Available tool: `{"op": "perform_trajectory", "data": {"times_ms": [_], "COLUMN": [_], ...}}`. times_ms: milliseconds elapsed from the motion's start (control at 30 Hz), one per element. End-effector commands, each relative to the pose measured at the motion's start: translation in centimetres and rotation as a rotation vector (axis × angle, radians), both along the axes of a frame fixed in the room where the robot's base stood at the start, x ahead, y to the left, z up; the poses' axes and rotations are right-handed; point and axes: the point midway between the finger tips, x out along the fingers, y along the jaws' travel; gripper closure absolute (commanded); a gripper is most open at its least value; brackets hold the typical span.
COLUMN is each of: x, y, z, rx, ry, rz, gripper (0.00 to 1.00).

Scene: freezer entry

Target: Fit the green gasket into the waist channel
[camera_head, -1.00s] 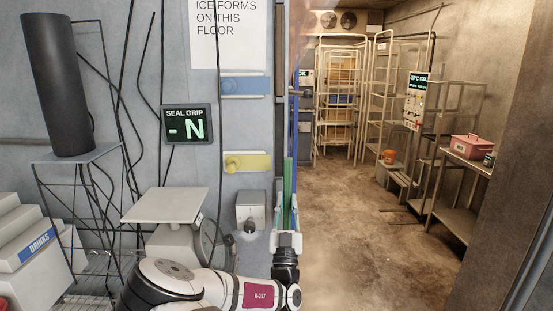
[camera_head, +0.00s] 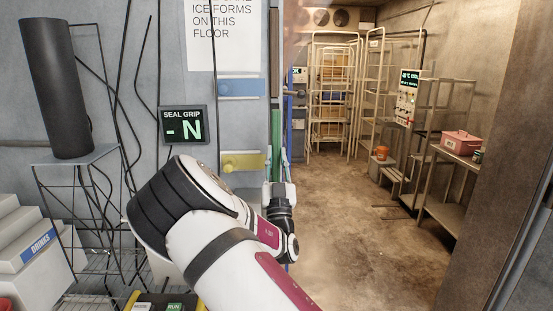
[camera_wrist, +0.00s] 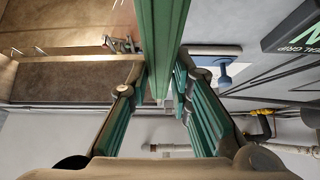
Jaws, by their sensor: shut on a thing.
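The green gasket (camera_head: 276,132) is an upright strip at the door's edge in the head view. My gripper (camera_head: 278,178) is shut on it from below. In the wrist view the gasket (camera_wrist: 160,35) runs between the teal-padded fingers of my gripper (camera_wrist: 160,105). A dark vertical slot (camera_head: 274,50) lies above the gasket along the door edge. It may be part of the waist channel, but I cannot tell. A blue strip (camera_head: 288,122) stands just right of the gasket. Whether the gasket sits inside the channel is not clear.
A seal grip display (camera_head: 184,125) reads "- N". A blue latch (camera_head: 240,87) and a yellow latch (camera_head: 243,161) are on the wall left of the gasket. The freezer room with shelf racks (camera_head: 335,95) opens at right; its floor (camera_head: 345,215) is largely clear.

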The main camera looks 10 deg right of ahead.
Motion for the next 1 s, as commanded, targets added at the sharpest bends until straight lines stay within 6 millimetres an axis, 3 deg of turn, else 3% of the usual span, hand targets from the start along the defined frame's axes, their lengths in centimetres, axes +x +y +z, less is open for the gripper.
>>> {"op": "perform_trajectory", "data": {"times_ms": [267,1000], "x": [-0.1,5.5], "y": [-0.1,-1.1], "z": [0.1,0.0], "rx": [-0.005,-0.005], "ry": [-0.007,-0.007], "rz": [0.003,0.003], "gripper": [1.00,1.00]}}
